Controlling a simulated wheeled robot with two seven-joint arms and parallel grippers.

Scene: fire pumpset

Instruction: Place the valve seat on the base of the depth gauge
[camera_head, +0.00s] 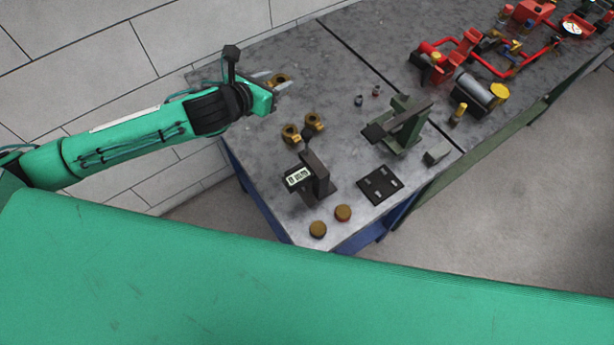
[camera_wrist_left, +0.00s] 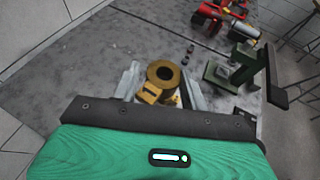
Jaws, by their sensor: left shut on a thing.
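My left gripper (camera_head: 275,83) is over the far left part of the table, shut on a brass valve seat (camera_head: 281,78). In the left wrist view the valve seat (camera_wrist_left: 163,72) is a ring with a hole, between the two pale fingers. The depth gauge (camera_head: 298,177) stands near the table's near left part, with a dark upright and a lit display reading in mm. Its base is mostly hidden by the display and upright. The gripper is well apart from the gauge, beyond it. My right gripper is not in view.
Two more brass parts (camera_head: 291,132) lie just beyond the gauge. Two brown round pieces (camera_head: 318,229) lie at the near edge. A green stand (camera_head: 405,125), a black plate (camera_head: 380,184) and red pump parts (camera_head: 455,60) are to the right. The table (camera_head: 330,75) is clear around the gripper.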

